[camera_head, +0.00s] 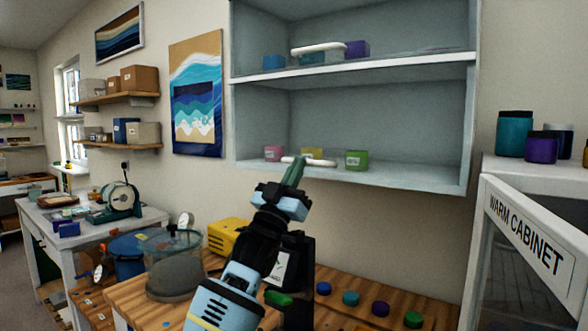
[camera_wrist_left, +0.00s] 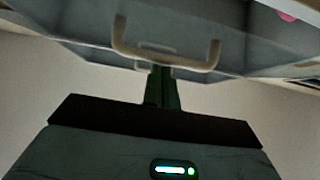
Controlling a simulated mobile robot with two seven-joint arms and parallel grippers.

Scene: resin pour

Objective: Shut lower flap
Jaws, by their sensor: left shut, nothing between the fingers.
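The wall cabinet (camera_head: 352,175) has an upper and a lower compartment. The lower flap shows mainly by its pale bar handle (camera_head: 318,162), which lies across the front of the lower compartment near its bottom edge. The handle also shows in the left wrist view (camera_wrist_left: 165,60). The flap's panel looks clear, and I cannot tell its exact angle. My left gripper (camera_head: 293,174) is shut and empty, with its green fingers pointing up at the handle. In the left wrist view the fingertips (camera_wrist_left: 164,74) are just below the handle bar; contact is unclear. My right gripper is not in view.
A second pale handle (camera_head: 318,47) crosses the upper compartment. Small jars, one green (camera_head: 356,160), stand in the lower compartment. The warm cabinet's door (camera_head: 530,240) juts in at the right. A wooden bench (camera_head: 345,295) with several coloured lids lies below.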

